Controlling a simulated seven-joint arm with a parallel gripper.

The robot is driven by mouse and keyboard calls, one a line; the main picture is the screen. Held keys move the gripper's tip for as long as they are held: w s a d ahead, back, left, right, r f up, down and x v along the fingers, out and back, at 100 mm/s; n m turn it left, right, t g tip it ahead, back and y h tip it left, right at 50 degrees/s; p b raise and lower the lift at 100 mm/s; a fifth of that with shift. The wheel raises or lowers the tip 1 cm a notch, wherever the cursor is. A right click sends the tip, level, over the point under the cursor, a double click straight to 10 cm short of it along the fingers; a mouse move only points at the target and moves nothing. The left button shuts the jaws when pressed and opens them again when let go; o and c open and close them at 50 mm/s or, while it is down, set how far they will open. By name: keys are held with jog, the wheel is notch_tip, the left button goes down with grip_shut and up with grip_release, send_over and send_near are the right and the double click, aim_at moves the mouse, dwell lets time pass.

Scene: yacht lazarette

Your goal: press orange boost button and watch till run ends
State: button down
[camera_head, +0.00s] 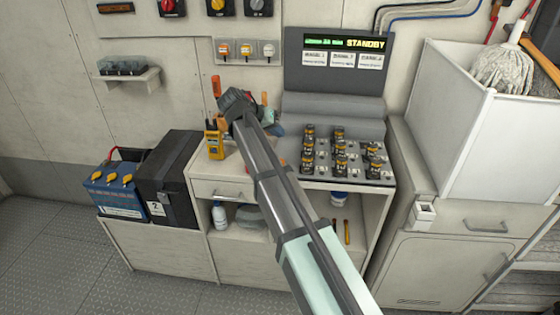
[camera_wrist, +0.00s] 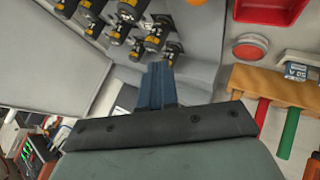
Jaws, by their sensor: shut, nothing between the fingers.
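A round orange-red button (camera_wrist: 250,47) in a pale ring shows at the upper right of the wrist view. No label on it can be read. My gripper (camera_wrist: 157,82) is shut and empty, with its dark fingers to the left of that button and apart from it in the picture. In the head view my arm hides the fingers and most of the spot around the button. The grey console (camera_head: 335,105) behind has a display (camera_head: 345,43) that reads STANDBY in yellow, with smaller green text beside it and three white labels below.
A bank of black-and-orange cells (camera_head: 340,150) stands right of my arm; it also shows in the wrist view (camera_wrist: 130,10). A yellow meter (camera_head: 214,145) stands left. An orange tool holder (camera_wrist: 275,82) and red tray (camera_wrist: 270,10) lie near the button. A tall white bin (camera_head: 470,120) stands right.

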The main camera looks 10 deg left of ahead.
jog(key=shift+f, duration=3.85)
jog(key=shift+f, duration=0.9)
jog(key=shift+r, duration=0.9)
jog(key=shift+r, duration=2.5)
